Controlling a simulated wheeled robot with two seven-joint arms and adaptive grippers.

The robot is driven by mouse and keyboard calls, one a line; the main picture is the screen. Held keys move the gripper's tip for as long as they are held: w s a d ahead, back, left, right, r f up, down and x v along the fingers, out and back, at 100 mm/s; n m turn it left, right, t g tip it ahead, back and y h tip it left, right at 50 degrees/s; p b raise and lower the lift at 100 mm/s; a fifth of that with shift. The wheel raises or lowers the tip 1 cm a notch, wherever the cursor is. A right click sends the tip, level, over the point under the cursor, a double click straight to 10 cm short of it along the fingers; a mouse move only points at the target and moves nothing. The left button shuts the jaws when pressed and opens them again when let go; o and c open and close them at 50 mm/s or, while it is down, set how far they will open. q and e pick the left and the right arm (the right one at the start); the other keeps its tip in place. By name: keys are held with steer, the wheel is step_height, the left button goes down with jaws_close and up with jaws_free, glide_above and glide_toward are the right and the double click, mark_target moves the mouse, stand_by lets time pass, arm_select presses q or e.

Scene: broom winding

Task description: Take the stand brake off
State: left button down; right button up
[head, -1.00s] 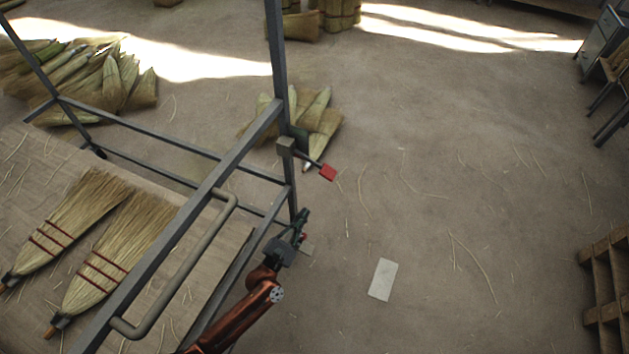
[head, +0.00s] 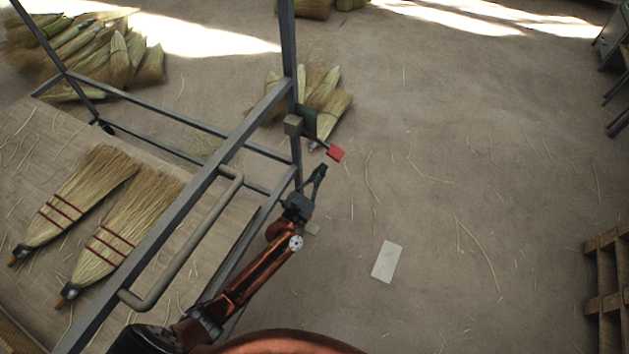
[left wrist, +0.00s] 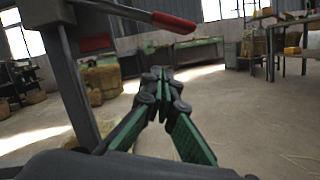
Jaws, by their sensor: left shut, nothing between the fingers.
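The stand is a grey metal frame (head: 205,190) on the left in the head view. A small block (head: 292,125) on its near upright carries the brake lever, a short bar with a red end (head: 336,153) sticking out to the right. In the left wrist view the red grip (left wrist: 173,22) shows at the top, above and beyond my fingertips. My left gripper (head: 321,168) is shut and empty, just below the red end in the head view and apart from it in the wrist view (left wrist: 160,72). My right gripper is out of view.
Two brooms (head: 75,205) lie on the wooden surface left of the handle bar (head: 190,245). Broom heads (head: 325,95) lie on the floor behind the upright. A pale plate (head: 386,261) lies on open floor; a pallet (head: 607,280) stands at right.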

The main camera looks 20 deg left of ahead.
mark_target(335, 153)
arm_select(q)
steer(key=shift+w+d+r+p, duration=0.2)
steer(key=shift+w+d+r, duration=0.15)
steer(key=shift+r, duration=0.35)
steer(key=shift+w+d+r+p, duration=0.25)
steer(key=shift+w+d+r, duration=0.1)
steer(key=shift+r, duration=0.35)
steer(key=shift+w+d+r+p, duration=0.2)
steer(key=shift+w+d+r, duration=0.15)
steer(key=shift+r, duration=0.35)
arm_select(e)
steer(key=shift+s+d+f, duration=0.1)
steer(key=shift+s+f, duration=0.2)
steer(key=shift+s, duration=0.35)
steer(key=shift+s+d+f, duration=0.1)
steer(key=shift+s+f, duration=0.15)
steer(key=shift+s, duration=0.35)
arm_select(q)
steer(key=shift+r, duration=0.1)
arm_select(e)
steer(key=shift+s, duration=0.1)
